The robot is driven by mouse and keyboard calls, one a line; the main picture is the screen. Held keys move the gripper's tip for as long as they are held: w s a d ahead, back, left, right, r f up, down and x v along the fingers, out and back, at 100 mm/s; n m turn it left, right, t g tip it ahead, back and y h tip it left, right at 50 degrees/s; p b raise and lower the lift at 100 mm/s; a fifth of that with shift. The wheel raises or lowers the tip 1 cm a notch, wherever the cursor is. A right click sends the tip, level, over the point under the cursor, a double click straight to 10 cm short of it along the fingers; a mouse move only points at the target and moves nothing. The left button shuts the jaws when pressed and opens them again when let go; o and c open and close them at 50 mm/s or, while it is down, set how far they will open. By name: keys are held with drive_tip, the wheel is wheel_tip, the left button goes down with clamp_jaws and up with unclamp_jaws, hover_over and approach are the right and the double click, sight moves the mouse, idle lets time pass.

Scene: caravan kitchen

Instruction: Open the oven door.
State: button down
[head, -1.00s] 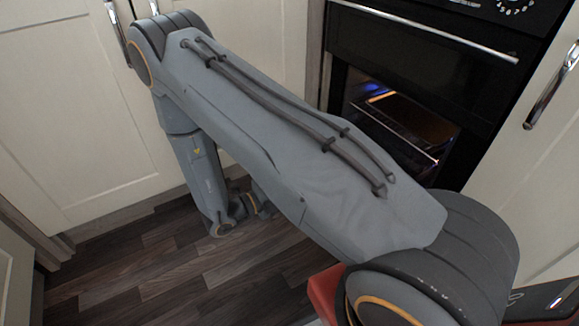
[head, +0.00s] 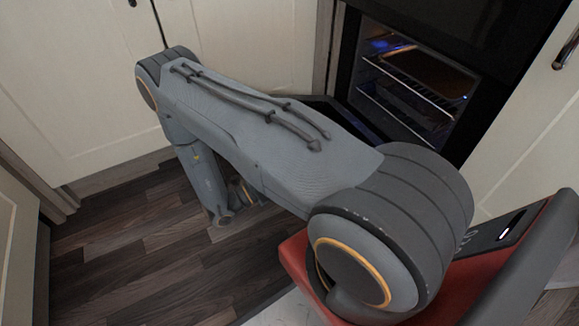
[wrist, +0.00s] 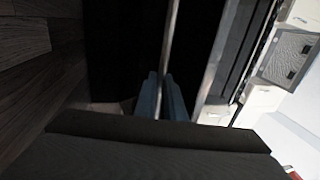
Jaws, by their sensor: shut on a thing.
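The oven (head: 410,80) stands at the upper right in the head view. Its cavity is exposed, with wire racks, a brown tray and a blue glow inside. The oven door (head: 350,115) is tilted down and open; my arm hides most of it. In the wrist view the door's metal handle (wrist: 172,35) runs as a thin bar into my gripper (wrist: 160,98). The fingers are shut on the handle. In the head view my arm hides the grip on the handle.
Cream cupboard doors (head: 75,80) stand left of the oven, and another cream door (head: 535,125) with a metal handle stands to its right. Dark wood floor (head: 130,240) lies clear below and left of my arm.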

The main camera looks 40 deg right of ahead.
drive_tip(key=shift+d, duration=0.1)
drive_tip(key=c, duration=2.2)
unclamp_jaws()
drive_tip(key=shift+o, duration=0.2)
drive_tip(key=shift+a, duration=0.2)
drive_tip(key=p+v, duration=0.2)
drive_tip(key=v, duration=0.5)
drive_tip(key=shift+a, duration=0.35)
drive_tip(key=shift+f, duration=0.1)
drive_tip(key=shift+s, duration=0.1)
